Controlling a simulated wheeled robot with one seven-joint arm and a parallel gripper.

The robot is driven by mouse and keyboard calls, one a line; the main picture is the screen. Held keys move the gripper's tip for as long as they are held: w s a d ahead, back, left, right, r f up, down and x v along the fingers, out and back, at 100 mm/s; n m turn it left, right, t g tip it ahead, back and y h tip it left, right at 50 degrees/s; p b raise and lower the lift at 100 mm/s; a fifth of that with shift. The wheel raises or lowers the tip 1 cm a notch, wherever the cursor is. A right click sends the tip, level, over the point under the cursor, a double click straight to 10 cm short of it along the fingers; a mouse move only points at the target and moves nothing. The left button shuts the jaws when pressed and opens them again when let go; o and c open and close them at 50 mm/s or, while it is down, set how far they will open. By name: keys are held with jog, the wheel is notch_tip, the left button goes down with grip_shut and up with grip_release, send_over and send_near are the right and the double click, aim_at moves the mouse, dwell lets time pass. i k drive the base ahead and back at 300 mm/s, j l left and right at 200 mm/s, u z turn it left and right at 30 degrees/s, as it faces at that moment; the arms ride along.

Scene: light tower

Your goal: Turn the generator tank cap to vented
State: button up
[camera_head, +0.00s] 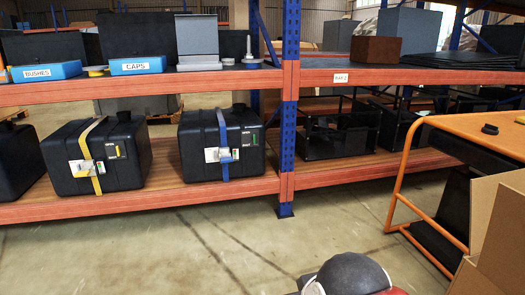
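An orange tubular frame (404,190) with dark panels stands at the right. A small black cap-like knob (490,129) sits on its top; its setting is too small to read, and I cannot tell whether it is the generator tank cap. On the lower shelf, a black tank with a yellow strap (62,165) and a black tank with a blue strap (193,150) stand upright. Each has a short black neck or cap on top, at the yellow-strapped tank (124,115) and the blue-strapped tank (239,107). My gripper is not in view.
A shelf rack with a blue upright (289,120) spans the view. Blue bins marked BUSHES (45,72) and CAPS (137,66) sit on the upper shelf. A cardboard box (497,240) is at the lower right. Concrete floor (150,255) is clear before the rack.

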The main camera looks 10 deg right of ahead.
aim_at(488, 129)
jog(key=i+z, duration=0.2)
jog(key=i, duration=0.25)
jog(key=i+z, duration=0.2)
jog(key=i, duration=0.3)
jog(key=i+j+z, duration=0.2)
jog(key=i, duration=0.25)
jog(key=i+j+z, duration=0.15)
jog(key=i, duration=0.3)
jog(key=i+l+z, duration=0.15)
jog(key=z, duration=0.25)
jog(key=i+l+z, duration=0.1)
jog(key=i+z, duration=0.45)
jog(key=z, duration=0.25)
jog(key=i+z, duration=0.25)
jog(key=z, duration=0.15)
jog(key=i+j+z, duration=0.15)
jog(key=z, duration=0.25)
jog(key=i+j, duration=0.05)
